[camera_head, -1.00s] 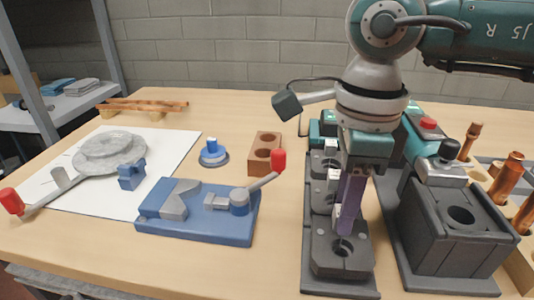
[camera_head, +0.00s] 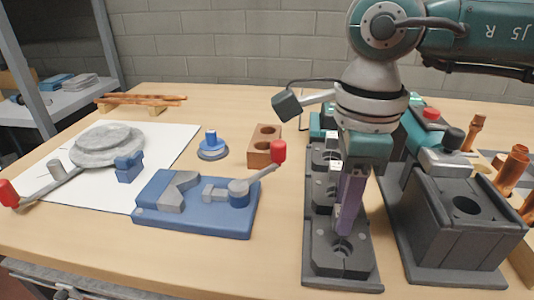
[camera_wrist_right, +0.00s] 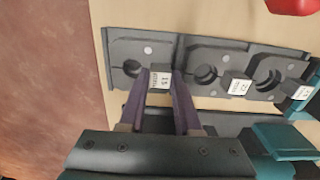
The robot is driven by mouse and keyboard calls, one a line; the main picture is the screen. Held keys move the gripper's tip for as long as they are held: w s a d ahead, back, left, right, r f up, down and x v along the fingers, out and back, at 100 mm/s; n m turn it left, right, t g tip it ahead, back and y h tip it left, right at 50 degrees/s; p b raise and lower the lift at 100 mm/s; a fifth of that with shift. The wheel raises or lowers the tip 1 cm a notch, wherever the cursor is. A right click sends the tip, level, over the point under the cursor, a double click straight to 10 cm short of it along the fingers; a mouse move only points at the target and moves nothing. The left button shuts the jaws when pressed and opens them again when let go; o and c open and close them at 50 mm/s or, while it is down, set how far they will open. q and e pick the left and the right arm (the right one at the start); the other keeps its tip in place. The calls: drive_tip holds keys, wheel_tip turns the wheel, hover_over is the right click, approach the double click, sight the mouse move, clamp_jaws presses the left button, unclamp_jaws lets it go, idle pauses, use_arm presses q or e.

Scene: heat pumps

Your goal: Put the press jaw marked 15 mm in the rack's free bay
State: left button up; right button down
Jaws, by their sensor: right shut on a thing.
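My right gripper (camera_head: 347,225) points down, its purple fingers shut on the small label block of the nearest press jaw (camera_head: 335,262). In the right wrist view the fingertips (camera_wrist_right: 160,76) stand on either side of this white label (camera_wrist_right: 160,80), which seems to read 15. The dark grey jaw (camera_wrist_right: 126,52) lies flat at the near end of the rack (camera_head: 368,280); I cannot tell whether it is fully seated. Two more labelled jaws, the middle one (camera_wrist_right: 203,58) and the far one (camera_wrist_right: 262,72), lie in line behind it. My left gripper is not in view.
A dark grey block with a round hole (camera_head: 455,235) stands close right of the rack. Left are a blue clamp fixture (camera_head: 200,215) with a red-knobbed lever, a brick-coloured block (camera_head: 263,150) and a blue-topped piece (camera_head: 211,145). Copper pipes (camera_head: 510,170) stand at right.

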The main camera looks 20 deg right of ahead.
drive_tip(key=c, duration=0.5)
unclamp_jaws()
